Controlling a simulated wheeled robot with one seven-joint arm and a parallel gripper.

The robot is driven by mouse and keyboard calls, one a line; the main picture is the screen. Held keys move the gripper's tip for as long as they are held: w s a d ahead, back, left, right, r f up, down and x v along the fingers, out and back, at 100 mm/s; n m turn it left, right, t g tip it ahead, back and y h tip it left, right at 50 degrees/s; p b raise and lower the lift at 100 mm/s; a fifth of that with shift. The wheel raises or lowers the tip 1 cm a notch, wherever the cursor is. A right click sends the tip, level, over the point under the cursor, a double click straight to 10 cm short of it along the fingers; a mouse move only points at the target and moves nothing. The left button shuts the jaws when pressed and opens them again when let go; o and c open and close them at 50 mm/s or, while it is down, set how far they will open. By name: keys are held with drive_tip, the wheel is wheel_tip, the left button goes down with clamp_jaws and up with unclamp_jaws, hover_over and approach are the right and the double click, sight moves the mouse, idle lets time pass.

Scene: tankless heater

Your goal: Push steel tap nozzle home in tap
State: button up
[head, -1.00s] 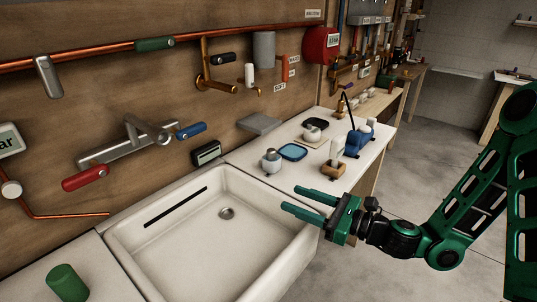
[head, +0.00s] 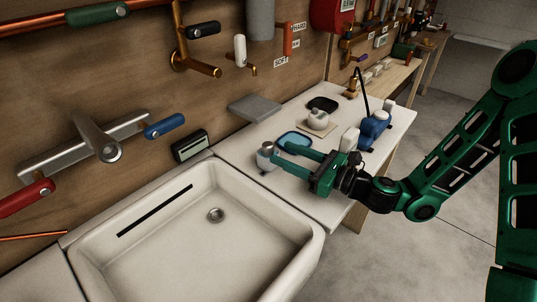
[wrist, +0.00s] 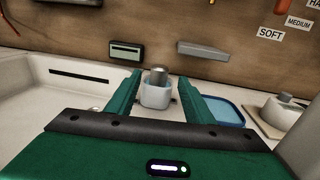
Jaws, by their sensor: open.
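The steel tap (head: 48,166) is fixed to the wooden wall above the sink, with a red handle (head: 24,198) and a blue handle (head: 164,126). A short grey metal cylinder, which looks like the steel nozzle (wrist: 158,75), stands upright in a pale round holder (wrist: 156,96) on the counter. The same holder shows in the head view (head: 268,164), partly behind a finger. My gripper (head: 280,152) is open and empty, its fingers pointing toward the nozzle. In the wrist view the fingers (wrist: 158,78) lie on either side of it; contact cannot be told.
The white sink (head: 290,232) lies left of my gripper. A blue-rimmed tray (head: 295,138), a white lidded pot (head: 318,120) and a blue device (head: 374,128) stand beyond on the counter. A dark display box (head: 190,146) and grey shelf (head: 255,107) are along the wall.

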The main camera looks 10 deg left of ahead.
sight(268, 146)
drive_tip(key=shift+x, duration=3.5)
clamp_jaws()
